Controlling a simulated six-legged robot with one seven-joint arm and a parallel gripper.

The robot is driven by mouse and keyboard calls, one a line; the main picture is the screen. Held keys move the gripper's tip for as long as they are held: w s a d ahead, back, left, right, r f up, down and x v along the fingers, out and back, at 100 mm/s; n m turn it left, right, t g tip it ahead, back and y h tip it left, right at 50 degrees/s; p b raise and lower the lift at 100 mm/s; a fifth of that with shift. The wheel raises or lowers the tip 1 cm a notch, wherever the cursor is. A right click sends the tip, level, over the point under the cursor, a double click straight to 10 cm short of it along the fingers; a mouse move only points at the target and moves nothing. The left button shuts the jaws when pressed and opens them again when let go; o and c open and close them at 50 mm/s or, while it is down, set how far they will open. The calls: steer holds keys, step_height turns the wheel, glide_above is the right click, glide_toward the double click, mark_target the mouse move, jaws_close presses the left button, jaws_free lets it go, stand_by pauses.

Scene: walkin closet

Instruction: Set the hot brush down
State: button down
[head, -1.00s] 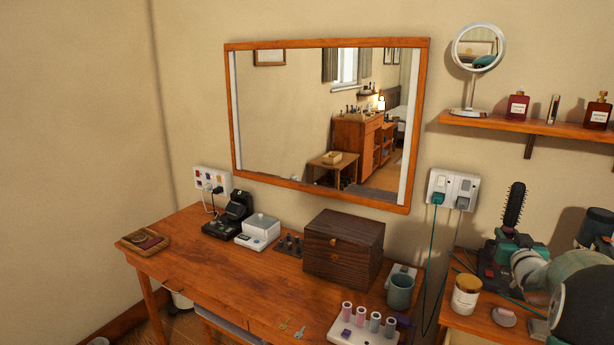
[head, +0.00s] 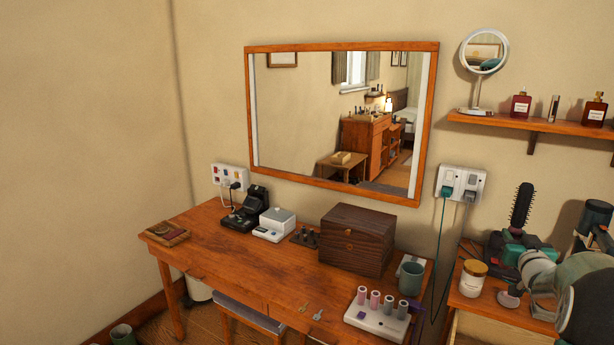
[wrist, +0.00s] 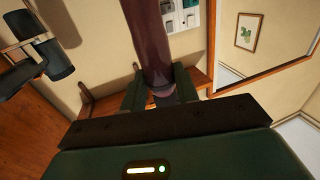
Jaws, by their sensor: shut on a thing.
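The hot brush (head: 521,205) has a black bristled round head and stands nearly upright at the right of the head view. My gripper (head: 515,243), dark green, is shut around its lower part. In the wrist view the brush's dark maroon handle (wrist: 150,45) runs between the fingers of my gripper (wrist: 160,90). In the head view the brush shows in front of the wall, above the right-hand wooden surface. My gripper and arm hide its lower end and part of that surface.
A wooden desk (head: 215,252) bears a brown box (head: 355,240), a green cup (head: 411,278) and a white roller set (head: 378,318). A candle jar (head: 472,278) stands on the right-hand surface (head: 500,309). A dark cylinder (head: 595,222) is at the far right. A teal cord hangs from the socket (head: 461,185).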

steer(key=a+f+n+y, duration=0.1)
steer(key=a+f+y, duration=0.1)
steer(key=a+f, duration=0.8)
steer(key=s+a+f+n+y, duration=0.1)
steer(key=a+f+y, duration=0.1)
steer(key=a+f, duration=0.8)
steer(key=a+f+n+t+y, duration=0.1)
steer(key=a+f, duration=0.9)
steer(key=a, duration=1.2)
steer(key=shift+s+a+n+y, duration=0.2)
steer(key=shift+a+n+y, duration=0.2)
steer(key=shift+d, duration=0.1)
